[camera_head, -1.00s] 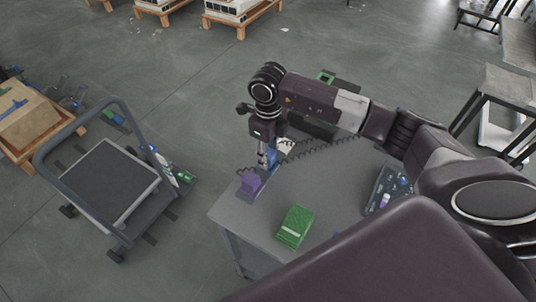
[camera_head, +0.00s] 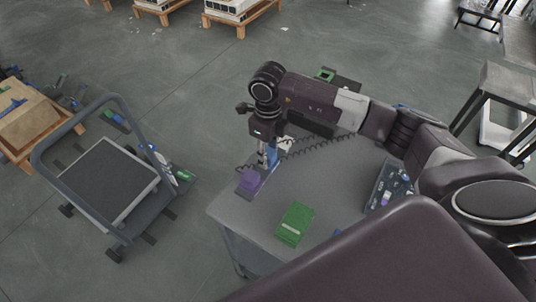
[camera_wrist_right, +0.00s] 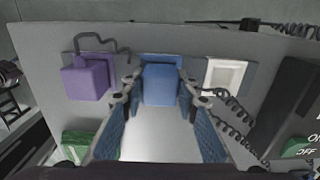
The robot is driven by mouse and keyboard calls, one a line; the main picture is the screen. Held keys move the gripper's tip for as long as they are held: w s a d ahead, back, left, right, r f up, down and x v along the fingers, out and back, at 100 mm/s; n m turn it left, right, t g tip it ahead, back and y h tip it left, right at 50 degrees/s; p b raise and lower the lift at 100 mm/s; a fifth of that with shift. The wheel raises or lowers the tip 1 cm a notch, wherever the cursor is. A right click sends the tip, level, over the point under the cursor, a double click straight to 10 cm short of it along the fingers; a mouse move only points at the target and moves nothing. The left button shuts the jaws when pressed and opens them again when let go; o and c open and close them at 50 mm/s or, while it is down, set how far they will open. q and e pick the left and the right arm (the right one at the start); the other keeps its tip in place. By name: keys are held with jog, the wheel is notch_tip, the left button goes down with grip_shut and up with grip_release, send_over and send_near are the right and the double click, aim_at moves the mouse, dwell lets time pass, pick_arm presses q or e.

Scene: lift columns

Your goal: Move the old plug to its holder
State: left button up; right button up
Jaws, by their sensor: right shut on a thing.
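My right gripper (camera_head: 266,157) is low over the far left part of the grey table. In the right wrist view its two fingers (camera_wrist_right: 157,85) are shut on a blue block (camera_wrist_right: 160,86), one fingertip on each side. The block is at a blue plate on the table; whether it touches the plate is unclear. A purple block (camera_wrist_right: 86,80) with a dark cord stands to its left, also in the head view (camera_head: 250,179). My left gripper is not seen.
A coiled black cord (camera_wrist_right: 232,112) lies right of the fingers. A grey cart (camera_head: 110,175) stands on the floor at left.

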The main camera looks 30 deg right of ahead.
jog(key=shift+f, duration=0.15)
jog(key=o, duration=0.9)
jog(key=shift+s, duration=0.1)
jog(key=shift+o, duration=1.3)
jog(key=shift+f, duration=0.1)
jog(key=shift+o, duration=1.2)
jog(key=shift+r, duration=0.2)
jog(key=shift+r+p, duration=2.1)
jog(key=shift+r, duration=1.3)
